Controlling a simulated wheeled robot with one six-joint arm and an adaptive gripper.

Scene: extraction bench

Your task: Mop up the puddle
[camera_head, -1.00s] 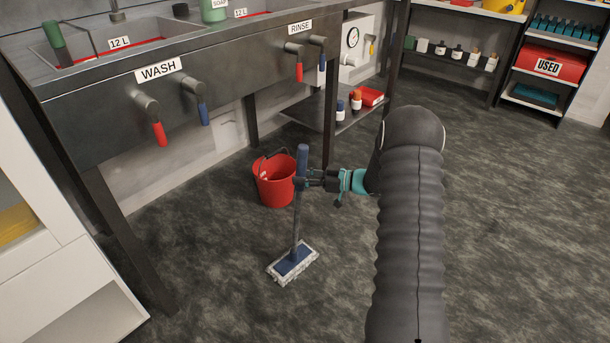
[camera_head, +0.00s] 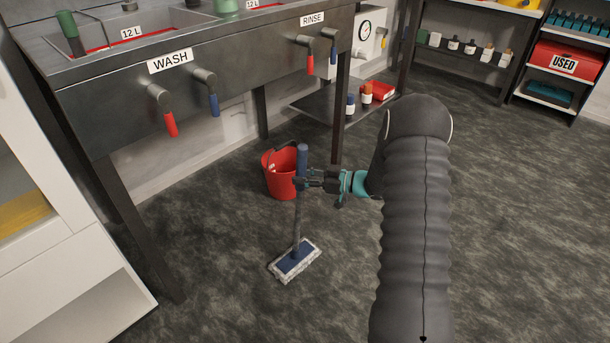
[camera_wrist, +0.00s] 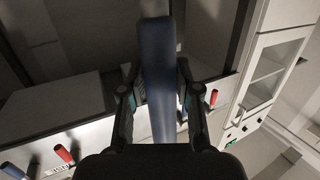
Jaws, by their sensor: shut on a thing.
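A mop with a blue grip, grey shaft and a flat blue head with a pale fringe (camera_head: 294,261) stands nearly upright in the head view. My gripper (camera_head: 303,181) is shut on the upper part of its handle. In the wrist view the blue handle (camera_wrist: 157,75) runs between the two fingers of my gripper (camera_wrist: 160,105), blurred. The mop head is at floor level; I cannot tell whether it presses on the floor. No puddle can be made out on the dark, mottled floor.
A red bucket (camera_head: 281,173) stands just behind the mop handle. The steel sink bench (camera_head: 125,110) with WASH and RINSE taps is at the left, its leg (camera_head: 140,220) near the mop. A white cabinet (camera_head: 60,262) stands front left. Open floor (camera_head: 510,220) lies to the right.

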